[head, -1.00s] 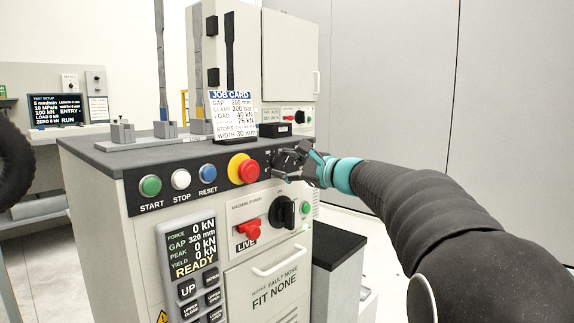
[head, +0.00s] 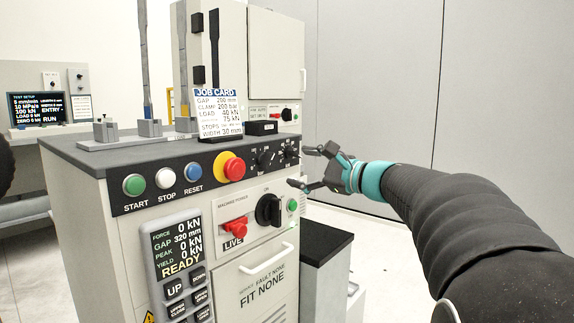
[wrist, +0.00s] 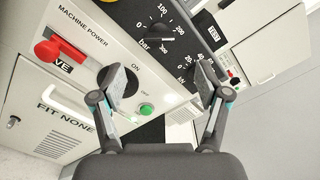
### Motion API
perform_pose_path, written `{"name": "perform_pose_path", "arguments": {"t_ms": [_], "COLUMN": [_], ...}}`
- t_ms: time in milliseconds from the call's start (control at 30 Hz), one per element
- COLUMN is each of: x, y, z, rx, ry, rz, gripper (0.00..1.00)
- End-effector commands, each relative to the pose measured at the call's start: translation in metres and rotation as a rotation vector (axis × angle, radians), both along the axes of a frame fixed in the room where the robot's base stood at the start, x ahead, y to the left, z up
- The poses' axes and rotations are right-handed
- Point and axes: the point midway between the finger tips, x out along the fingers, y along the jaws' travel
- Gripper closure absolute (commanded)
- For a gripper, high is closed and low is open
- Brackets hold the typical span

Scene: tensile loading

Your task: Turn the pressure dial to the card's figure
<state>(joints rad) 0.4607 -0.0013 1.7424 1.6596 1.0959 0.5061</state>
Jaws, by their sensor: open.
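The pressure dial (head: 265,159) is a black knob on the black panel strip, right of the red stop button. In the wrist view the pressure dial (wrist: 158,29) has a white scale around it and the label "bar"; its exact setting is too small to read. A second dial, marked kN, (head: 290,153) sits to its right. The job card (head: 218,114) stands on the machine top and reads clamp 200 bar. My gripper (head: 302,167) is open and empty, off the panel's right end and apart from both dials. Its fingers also show in the wrist view (wrist: 160,79).
The red and yellow stop button (head: 230,167) is left of the dials. Below are the black machine power switch (head: 268,210), a green button (head: 292,205) and a red lever (head: 235,228). A dark-topped box (head: 325,238) stands right of the machine. Floor farther right is clear.

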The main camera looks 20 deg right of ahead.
Motion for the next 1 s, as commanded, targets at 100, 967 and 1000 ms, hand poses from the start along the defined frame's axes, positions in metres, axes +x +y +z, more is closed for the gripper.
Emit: {"name": "perform_pose_path", "arguments": {"t_ms": [100,967,1000], "x": [-0.012,-0.021,-0.023], "y": [-0.01,-0.018,-0.019], "z": [0.0,-0.039,-0.059], "rx": [0.001,-0.194,-0.255], "ry": [-0.001,0.022,0.052], "rz": [-0.002,-0.004,0.003], "gripper": [0.25,0.25,0.25]}}
